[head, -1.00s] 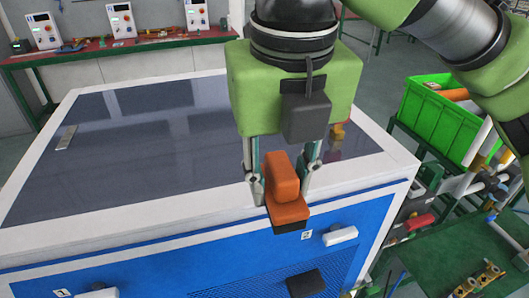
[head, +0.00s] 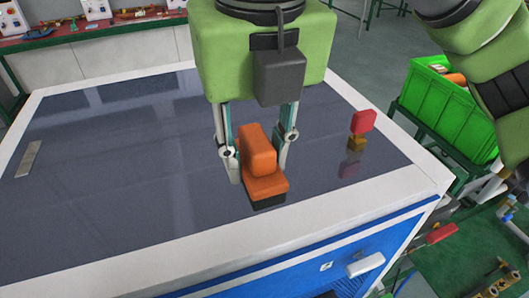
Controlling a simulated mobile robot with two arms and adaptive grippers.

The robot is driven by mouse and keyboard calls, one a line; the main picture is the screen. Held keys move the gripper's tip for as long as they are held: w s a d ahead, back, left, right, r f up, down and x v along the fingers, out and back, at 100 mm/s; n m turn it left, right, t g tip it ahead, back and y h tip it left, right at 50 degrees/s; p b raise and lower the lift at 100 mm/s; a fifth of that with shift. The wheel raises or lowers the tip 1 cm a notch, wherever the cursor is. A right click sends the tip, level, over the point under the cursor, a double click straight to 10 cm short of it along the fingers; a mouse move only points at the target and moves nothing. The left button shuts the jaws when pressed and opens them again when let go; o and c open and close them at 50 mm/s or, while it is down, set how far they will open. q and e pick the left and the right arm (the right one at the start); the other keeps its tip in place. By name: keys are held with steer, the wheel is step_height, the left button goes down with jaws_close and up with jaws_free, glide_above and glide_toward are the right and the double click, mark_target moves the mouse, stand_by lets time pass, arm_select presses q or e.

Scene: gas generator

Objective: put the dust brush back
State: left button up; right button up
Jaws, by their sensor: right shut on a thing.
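The dust brush (head: 262,172) has an orange handle block and body with a dark underside. My right gripper (head: 258,165) is shut on it, with a finger on each side. The brush is over the dark glossy top of the white and blue cabinet (head: 110,150), near its front edge. I cannot tell whether its dark underside touches the surface. My left gripper is not in view.
A small red and brass-coloured piece (head: 361,128) stands on the cabinet top to the right. A flat metal piece (head: 30,158) lies at the left. A green crate (head: 445,110) stands beyond the right edge. Much of the top is clear.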

steer(key=w, duration=0.1)
steer(key=w+f, duration=0.1)
steer(key=shift+w+d+p, duration=0.1)
steer(key=shift+w+p, duration=0.2)
steer(key=shift+w, duration=0.05)
steer(key=w+f, duration=0.2)
steer(key=w, duration=0.1)
steer(key=w+d+f+p, duration=0.1)
steer(key=w+f, duration=0.2)
steer(key=w+f+p, duration=0.1)
steer(key=w+f, duration=0.1)
steer(key=w, duration=0.1)
steer(key=shift+w+d+f, duration=0.2)
steer(key=shift+w+d, duration=0.2)
steer(key=shift+w+d+f+p, duration=0.1)
steer(key=shift+d+f+p, duration=0.05)
steer(key=shift+f+p, duration=0.2)
steer(key=f, duration=0.3)
steer(key=shift+w+f+p, duration=0.3)
steer(key=shift+w+f, duration=0.05)
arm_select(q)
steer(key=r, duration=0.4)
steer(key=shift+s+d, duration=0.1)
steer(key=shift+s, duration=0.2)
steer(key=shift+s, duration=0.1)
arm_select(e)
steer(key=shift+s, duration=0.1)
steer(key=o, duration=1.1)
steer(key=shift+f, duration=0.1)
steer(key=shift+c, duration=0.2)
